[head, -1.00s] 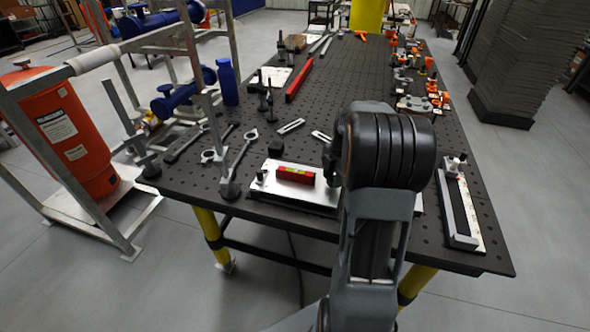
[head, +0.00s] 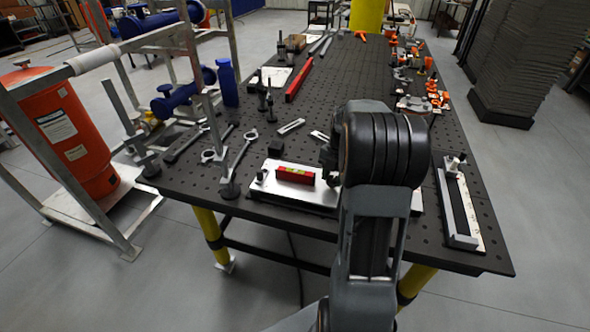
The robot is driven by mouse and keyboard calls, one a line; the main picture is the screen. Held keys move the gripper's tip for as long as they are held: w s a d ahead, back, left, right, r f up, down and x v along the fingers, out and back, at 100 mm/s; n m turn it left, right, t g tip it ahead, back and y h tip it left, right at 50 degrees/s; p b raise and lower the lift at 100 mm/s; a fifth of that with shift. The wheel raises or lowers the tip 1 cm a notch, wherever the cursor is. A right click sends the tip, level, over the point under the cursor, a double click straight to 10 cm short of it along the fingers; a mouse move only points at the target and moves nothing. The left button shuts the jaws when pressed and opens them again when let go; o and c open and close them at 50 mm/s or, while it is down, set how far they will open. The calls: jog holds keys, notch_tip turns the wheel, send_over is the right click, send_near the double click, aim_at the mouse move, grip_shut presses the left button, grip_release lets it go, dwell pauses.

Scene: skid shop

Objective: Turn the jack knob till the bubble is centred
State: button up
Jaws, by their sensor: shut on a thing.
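The red spirit level (head: 295,175) lies on the bright metal levelling plate (head: 283,194) at the table's near edge. Its yellow-green vial shows on the upper side, but the bubble is too small to read. A small dark post with a knob (head: 260,176) stands at the plate's left end. My gripper (head: 333,179) shows only as a dark sliver at the left of my wrist, low over the plate right of the level. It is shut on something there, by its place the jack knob. My arm hides the knob, the fingertips and part of the plate.
The black perforated table (head: 345,85) holds a dark block (head: 275,148) behind the plate and wrenches (head: 238,160) to its left. A long metal fixture (head: 459,210) lies on the right. Clamps line the far right edge. The table's middle is clear.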

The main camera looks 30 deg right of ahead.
jog(key=shift+r, duration=0.1)
dwell(0.8)
jog(key=o, duration=1.2)
jog(key=shift+c, duration=0.2)
jog(key=shift+w+d+r+p, duration=0.1)
jog(key=shift+d+r+p, duration=0.1)
jog(key=shift+r+p, duration=2.5)
jog(key=shift+r, duration=0.75)
